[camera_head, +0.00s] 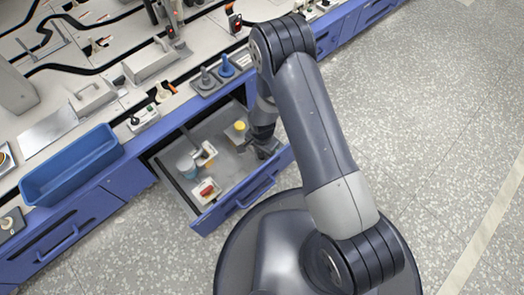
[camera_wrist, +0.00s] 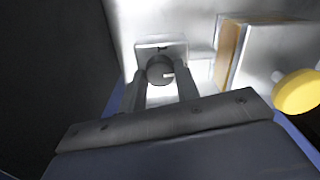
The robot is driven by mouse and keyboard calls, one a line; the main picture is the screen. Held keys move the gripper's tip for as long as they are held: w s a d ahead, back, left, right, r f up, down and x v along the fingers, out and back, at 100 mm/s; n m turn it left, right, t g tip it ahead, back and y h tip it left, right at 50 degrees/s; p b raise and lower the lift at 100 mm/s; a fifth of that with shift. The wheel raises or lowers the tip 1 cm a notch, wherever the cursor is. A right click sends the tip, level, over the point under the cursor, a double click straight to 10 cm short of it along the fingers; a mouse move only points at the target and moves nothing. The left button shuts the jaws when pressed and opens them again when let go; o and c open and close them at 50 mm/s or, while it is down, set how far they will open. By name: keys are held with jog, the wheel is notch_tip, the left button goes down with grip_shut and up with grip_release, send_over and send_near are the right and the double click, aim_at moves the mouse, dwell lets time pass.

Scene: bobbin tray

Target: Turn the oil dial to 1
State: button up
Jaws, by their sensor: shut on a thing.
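The dial is a dark round knob (camera_wrist: 158,68) on a pale square plate, seen in the wrist view. No numbers can be made out on the plate. My gripper (camera_wrist: 163,82) has one finger on each side of the knob and is shut on it. In the head view my gripper (camera_head: 264,146) reaches down into the right side of the open drawer (camera_head: 222,172), and the knob cannot be made out there.
A yellow-topped item (camera_wrist: 297,92) and a pale block with a tan side (camera_wrist: 228,55) stand right of the knob. A blue bin (camera_head: 75,165) sits on the bench left.

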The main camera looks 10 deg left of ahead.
aim_at(262, 154)
jog(key=n, duration=0.5)
jog(key=shift+n, duration=2.3)
jog(key=o, duration=1)
jog(key=shift+c, duration=0.2)
jog(key=shift+r, duration=0.1)
notch_tip(262, 154, up, 11)
jog(key=p, duration=0.4)
jog(key=shift+p, duration=0.35)
